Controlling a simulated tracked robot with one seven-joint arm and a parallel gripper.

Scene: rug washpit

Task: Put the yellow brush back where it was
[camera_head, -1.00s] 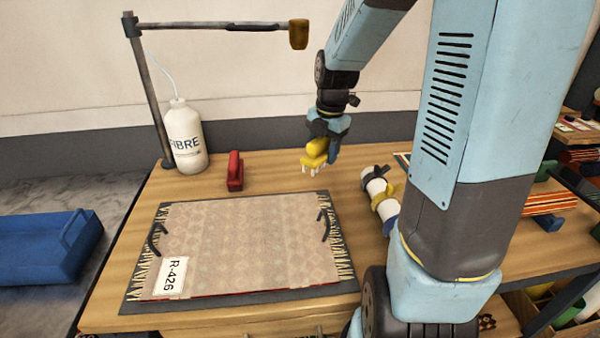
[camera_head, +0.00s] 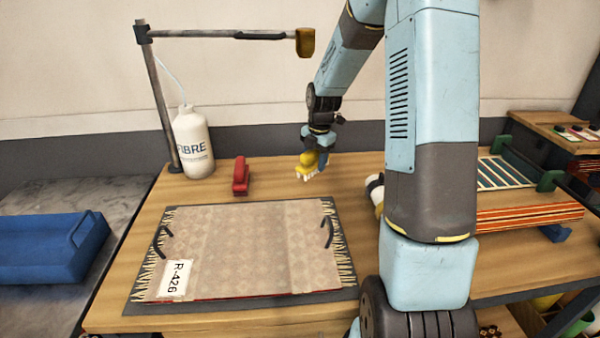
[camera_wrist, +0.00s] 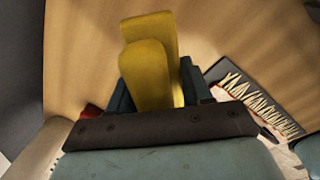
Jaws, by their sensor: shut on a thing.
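The yellow brush (camera_head: 307,163) is held in my gripper (camera_head: 313,155), bristles down, over the wooden table behind the rug's back right corner. I cannot tell whether the bristles touch the table. In the wrist view the yellow brush (camera_wrist: 155,75) fills the middle, between the dark fingers of my gripper (camera_wrist: 150,90). The wood around it is bare.
A red brush (camera_head: 241,176) stands to the left. The folded rug (camera_head: 240,245) with its R-426 tag lies on a dark mat in front. A white bottle (camera_head: 192,145) and a lamp post (camera_head: 160,90) stand at the back left. A white roll (camera_head: 375,190) is partly hidden by my arm.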

